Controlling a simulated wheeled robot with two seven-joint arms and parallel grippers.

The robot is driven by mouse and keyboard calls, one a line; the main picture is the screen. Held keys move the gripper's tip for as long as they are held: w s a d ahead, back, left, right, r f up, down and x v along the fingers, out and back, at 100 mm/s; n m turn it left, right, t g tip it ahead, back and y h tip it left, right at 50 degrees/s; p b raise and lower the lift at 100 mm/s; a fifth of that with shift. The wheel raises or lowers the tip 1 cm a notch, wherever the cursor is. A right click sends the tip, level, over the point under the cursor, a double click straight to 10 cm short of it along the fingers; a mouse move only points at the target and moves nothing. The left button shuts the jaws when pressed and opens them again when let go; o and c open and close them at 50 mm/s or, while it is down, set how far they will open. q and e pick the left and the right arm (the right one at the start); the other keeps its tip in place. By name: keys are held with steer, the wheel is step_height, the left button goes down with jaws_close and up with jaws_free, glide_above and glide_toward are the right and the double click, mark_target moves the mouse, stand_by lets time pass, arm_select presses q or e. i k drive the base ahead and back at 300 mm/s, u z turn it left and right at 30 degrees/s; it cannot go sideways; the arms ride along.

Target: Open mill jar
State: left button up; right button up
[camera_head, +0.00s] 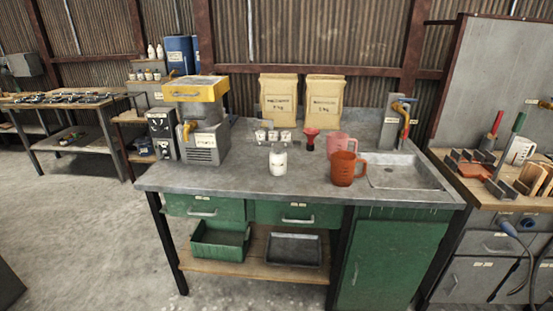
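A small white jar or bottle (278,162) stands upright near the front middle of the grey workbench (230,180). A grey machine (205,142) with a yellow top section (194,88) stands at the bench's left end; the front handle on its top is visible and the top looks closed. I cannot tell for certain which of these is the mill jar, as the labels are too small to read. Neither of my grippers shows in this view.
Paper bags (279,100) stand at the back. A dark control box (161,133) flanks the machine. Floor in front is clear.

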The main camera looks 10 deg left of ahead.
mark_target(278, 161)
steer(key=u, duration=2.1)
steer(key=i, duration=1.65)
steer(key=z, duration=2.85)
